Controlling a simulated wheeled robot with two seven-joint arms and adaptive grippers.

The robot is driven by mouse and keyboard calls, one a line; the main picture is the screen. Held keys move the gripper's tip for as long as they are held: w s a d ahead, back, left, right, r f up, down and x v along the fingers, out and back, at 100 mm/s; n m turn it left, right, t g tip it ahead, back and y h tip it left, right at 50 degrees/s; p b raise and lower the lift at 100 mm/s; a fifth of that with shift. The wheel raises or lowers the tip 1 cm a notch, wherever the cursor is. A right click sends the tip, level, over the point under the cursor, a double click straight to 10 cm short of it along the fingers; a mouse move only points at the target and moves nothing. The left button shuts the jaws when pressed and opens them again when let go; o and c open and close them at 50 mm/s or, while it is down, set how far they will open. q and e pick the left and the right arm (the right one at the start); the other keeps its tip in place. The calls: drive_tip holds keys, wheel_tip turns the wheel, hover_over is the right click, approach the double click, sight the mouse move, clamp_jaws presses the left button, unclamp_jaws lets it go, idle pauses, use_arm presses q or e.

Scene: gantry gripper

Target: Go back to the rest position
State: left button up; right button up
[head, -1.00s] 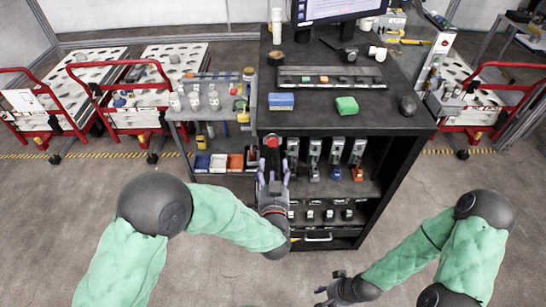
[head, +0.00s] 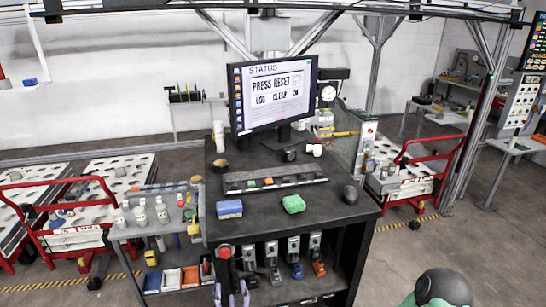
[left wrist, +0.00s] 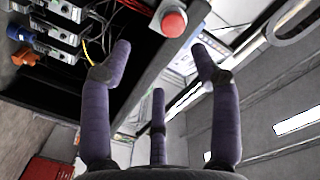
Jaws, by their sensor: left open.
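My left gripper (head: 231,294) shows at the bottom edge of the head view, in front of the dark workbench (head: 345,214). Its fingers also fill the middle of the left wrist view (left wrist: 160,90), spread apart with nothing between them. A red push button (head: 225,252) sits on the front of the bench, just above the fingertips in the head view. The red button (left wrist: 174,22) also shows beyond the fingers in the left wrist view, apart from them. My right gripper is out of view; only part of my right arm shows at the lower right.
A monitor (head: 272,92) reading "PRESS RESET" stands on the bench. Several devices hang under the top. Carts with red handles stand at left and right.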

use_arm(q)
drive_tip(key=s+d+f+n+g+h+b, duration=0.1)
drive_tip(key=s+f+g+h, duration=0.2)
drive_tip(key=f, duration=0.8)
drive_tip(key=s+d+f+n+g+h, duration=0.15)
drive_tip(key=f+g, duration=0.35)
drive_tip(key=f, duration=0.6)
drive_tip(key=s+d+f+n+g+h+b, duration=0.1)
drive_tip(key=s+f+n+g+h, duration=0.2)
drive_tip(key=s+f+g, duration=0.5)
drive_tip(key=s+f+h, duration=0.1)
drive_tip(key=s+f, duration=0.3)
drive_tip(key=s, duration=0.3)
drive_tip(key=shift+d+f+n, duration=0.1)
drive_tip(key=shift+n, duration=0.15)
